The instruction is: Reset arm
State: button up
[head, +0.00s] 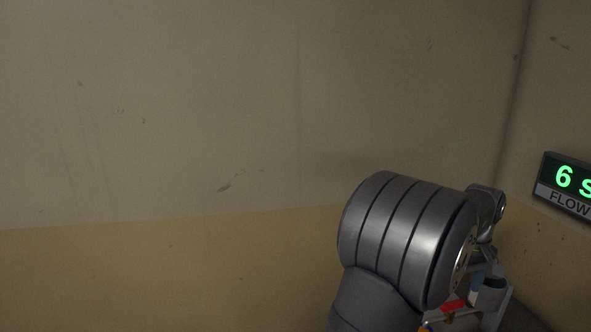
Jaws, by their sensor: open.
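My arm's large dark grey ribbed joint fills the lower right of the head view. A smaller metal part of what looks like my arm shows behind it on the right. I cannot make out my gripper or its fingers in this view. No oil drum can be made out.
A lit display (568,185) with green characters reading "6 s" and the word "FLOW" is on the right wall. Small red (453,306) and blue items sit low behind my arm, partly hidden. A stained beige and yellow wall (180,150) fills the left, with nothing before it.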

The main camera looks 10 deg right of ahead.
aim_at(452, 306)
jog(key=f, duration=0.3)
jog(key=shift+w+f, duration=0.2)
jog(key=shift+f, duration=0.55)
jog(key=m, duration=0.4)
jog(key=shift+r, duration=0.1)
jog(key=m, duration=0.8)
jog(key=shift+m, duration=2.1)
